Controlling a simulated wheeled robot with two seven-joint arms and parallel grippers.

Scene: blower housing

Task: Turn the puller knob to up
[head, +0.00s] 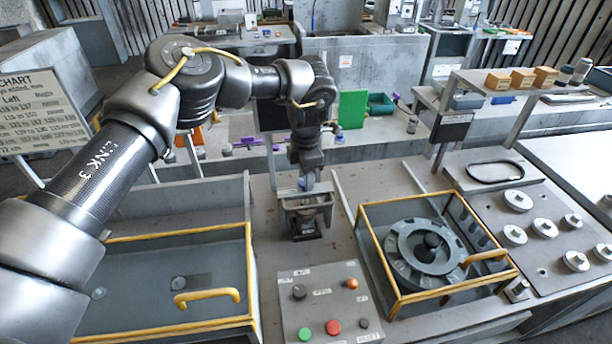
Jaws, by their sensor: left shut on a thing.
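The puller (287,204) is a small grey metal frame standing on the bench, with a brownish round part (308,218) inside it and a dark base. My left gripper (305,186) points down onto the top of this frame. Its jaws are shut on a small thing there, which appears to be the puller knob. The fingers mostly hide the knob, so which way it is turned cannot be seen. My right gripper is not in view.
A control panel (323,305) with several knobs and buttons is in front. Left is a yellow-edged bin (160,238) with a yellow handle. Right is a yellow-framed box (376,240) around a round housing (428,250). A plate with several round metal parts (543,228) is farther right.

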